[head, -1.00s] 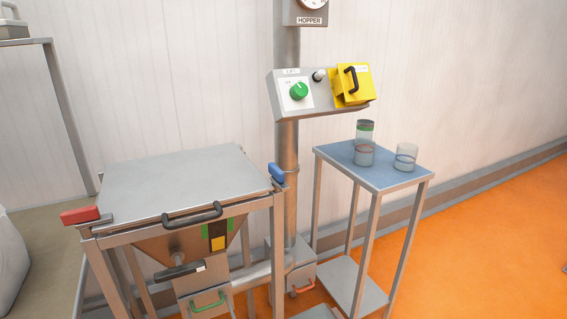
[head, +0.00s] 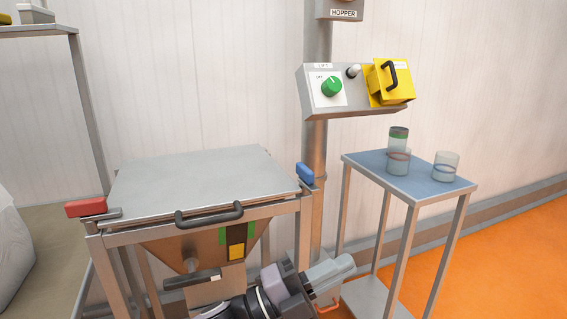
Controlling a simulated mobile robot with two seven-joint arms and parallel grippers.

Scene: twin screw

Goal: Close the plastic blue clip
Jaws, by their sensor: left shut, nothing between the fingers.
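The blue clip (head: 305,173) sits at the right front corner of the hopper's metal lid (head: 195,180), tilted up a little at its left end. The lid lies flat on the hopper. My left gripper (head: 343,266) is below and to the right of the blue clip, in front of the hopper's right leg and the pole, apart from the clip. Its fingers are together with nothing between them. My right gripper is not in view.
A red clip (head: 86,207) sits at the lid's left corner, and a black handle (head: 209,214) at its front. A control box (head: 355,90) is on the pole (head: 317,150). A blue-topped table (head: 410,178) with several glass jars stands at the right.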

